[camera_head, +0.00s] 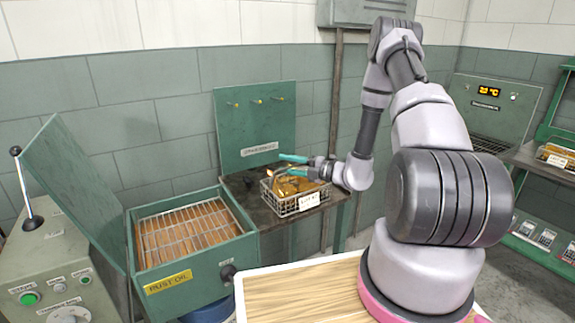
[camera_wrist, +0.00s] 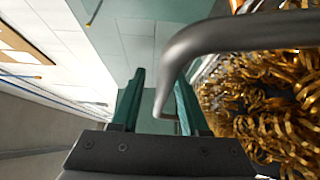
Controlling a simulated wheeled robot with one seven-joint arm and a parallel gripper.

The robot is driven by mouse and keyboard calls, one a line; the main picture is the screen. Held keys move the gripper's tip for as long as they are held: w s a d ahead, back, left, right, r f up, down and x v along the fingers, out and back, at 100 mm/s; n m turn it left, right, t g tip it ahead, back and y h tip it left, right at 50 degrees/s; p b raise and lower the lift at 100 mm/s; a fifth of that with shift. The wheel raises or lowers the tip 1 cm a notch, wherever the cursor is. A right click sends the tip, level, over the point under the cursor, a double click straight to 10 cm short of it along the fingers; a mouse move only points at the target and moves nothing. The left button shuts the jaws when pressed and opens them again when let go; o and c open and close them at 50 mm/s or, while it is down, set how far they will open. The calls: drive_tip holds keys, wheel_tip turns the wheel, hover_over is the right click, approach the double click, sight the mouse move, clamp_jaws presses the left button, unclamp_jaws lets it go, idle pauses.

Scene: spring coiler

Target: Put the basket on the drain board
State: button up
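The wire basket (camera_head: 299,204) is filled with golden coiled springs or shavings and has a white tag on its front. In the head view it appears to rest upright on the dark board (camera_head: 262,214) below a green back panel; the panel's label is too small to read surely. My gripper (camera_head: 283,165) is at the basket's top, its teal fingers pointing left. In the wrist view my gripper (camera_wrist: 158,95) has its fingers apart, with the grey bent handle (camera_wrist: 225,38) passing in front of and between them. Contact between handle and fingers cannot be told. The golden contents (camera_wrist: 265,100) lie at right.
A green tank (camera_head: 195,262) marked with a yellow oil label stands left of the board, its lid raised and a wire rack inside. A control box (camera_head: 60,270) with a lever stands far left. A wooden top (camera_head: 300,290) is in front. Another filled basket (camera_head: 557,157) sits on a right shelf.

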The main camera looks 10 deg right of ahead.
drive_tip(key=shift+d+r, duration=0.1)
drive_tip(key=shift+r, duration=0.05)
drive_tip(key=v, duration=1.1)
drive_tip(key=shift+s+d+r, duration=0.1)
drive_tip(key=shift+s+d, duration=0.2)
drive_tip(key=s+a+r+n+g+h, duration=0.2)
drive_tip(key=s+a+r+n+g, duration=0.25)
drive_tip(key=r+n, duration=0.55)
drive_tip(key=s+a+r+n+g+h, duration=0.2)
drive_tip(key=s+a+r+n+g, duration=0.2)
drive_tip(key=s+r+n+g, duration=0.5)
drive_tip(key=s+d+r+n+t+h, duration=0.2)
drive_tip(key=s+r+n+t+h, duration=0.2)
drive_tip(key=r+n, duration=0.3)
drive_tip(key=s+d+r+n+t+h, duration=0.1)
drive_tip(key=s+r+n+t+h, duration=0.3)
drive_tip(key=n, duration=0.9)
wheel_tip(320, 180, up, 3)
drive_tip(key=shift+d+r+t+h, duration=0.25)
drive_tip(key=shift+d+t+h, duration=0.15)
drive_tip(key=shift+t, duration=0.75)
drive_tip(key=shift+a, duration=0.15)
